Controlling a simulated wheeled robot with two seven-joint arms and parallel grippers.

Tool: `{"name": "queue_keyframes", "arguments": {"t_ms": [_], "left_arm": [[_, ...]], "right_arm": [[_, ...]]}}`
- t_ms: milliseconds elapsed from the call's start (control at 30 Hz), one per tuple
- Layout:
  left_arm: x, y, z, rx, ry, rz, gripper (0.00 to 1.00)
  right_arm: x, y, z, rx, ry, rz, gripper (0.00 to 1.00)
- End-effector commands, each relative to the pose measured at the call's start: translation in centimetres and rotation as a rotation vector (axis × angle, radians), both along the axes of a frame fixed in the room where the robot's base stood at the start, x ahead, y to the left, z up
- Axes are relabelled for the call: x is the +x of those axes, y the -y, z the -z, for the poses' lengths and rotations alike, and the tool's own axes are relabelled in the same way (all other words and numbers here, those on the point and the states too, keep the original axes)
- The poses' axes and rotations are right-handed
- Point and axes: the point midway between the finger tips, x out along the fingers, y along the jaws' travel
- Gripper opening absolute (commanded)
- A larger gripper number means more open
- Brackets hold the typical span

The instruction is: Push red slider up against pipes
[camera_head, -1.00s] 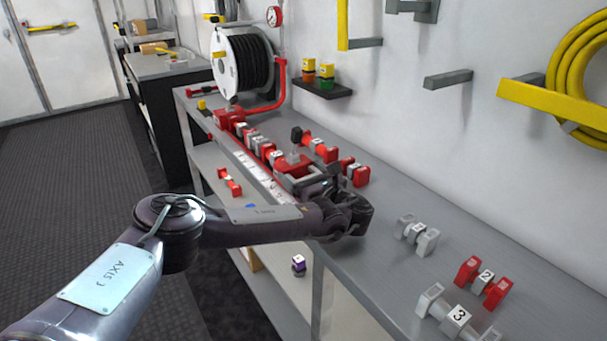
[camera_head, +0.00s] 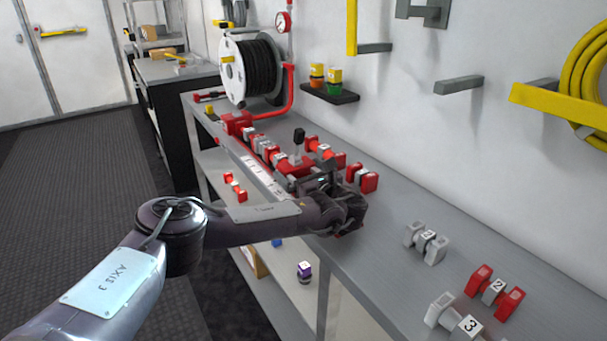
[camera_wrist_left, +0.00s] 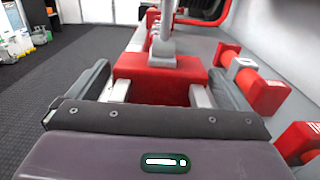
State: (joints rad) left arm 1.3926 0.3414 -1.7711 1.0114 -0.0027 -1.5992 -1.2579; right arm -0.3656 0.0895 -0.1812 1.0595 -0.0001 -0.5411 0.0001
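The red slider (camera_head: 292,167) is a red block with an upright dark-topped lever on the workbench, at the end of a row of red and white pipe pieces (camera_head: 262,146). In the left wrist view the slider (camera_wrist_left: 155,75) lies straight ahead, with a grey post rising from it. My left gripper (camera_head: 312,183) is at the slider's near side. Its fingers (camera_wrist_left: 160,92) are spread apart, with pale tips overlapping the block's left and right edges; I cannot tell whether they touch it. Whether the slider meets the pipes is hidden. My right gripper is out of view.
Red couplings (camera_head: 362,178) lie right of the slider, close to my arm. A hose reel (camera_head: 250,70) stands at the bench's far end. Numbered grey (camera_head: 428,243) and red (camera_head: 494,289) pieces lie nearer. The bench between them and my gripper is clear.

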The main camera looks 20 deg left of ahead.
Motion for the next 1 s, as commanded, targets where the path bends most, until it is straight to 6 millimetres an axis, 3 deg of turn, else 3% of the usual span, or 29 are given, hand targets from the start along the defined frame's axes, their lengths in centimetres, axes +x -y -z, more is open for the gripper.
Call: {"name": "queue_keyframes", "arguments": {"t_ms": [233, 633, 1000], "left_arm": [[-0.4, 0.8, 0.2, -0.002, -0.002, 0.005, 0.99], [-4.1, 5.5, 0.3, -0.002, -0.004, 0.002, 0.99], [-4.6, 6.1, 0.2, -0.002, -0.002, 0.0, 0.99]], "right_arm": [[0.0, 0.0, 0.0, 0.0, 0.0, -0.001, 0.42], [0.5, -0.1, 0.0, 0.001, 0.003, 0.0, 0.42], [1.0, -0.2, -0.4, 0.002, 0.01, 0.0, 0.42]]}}
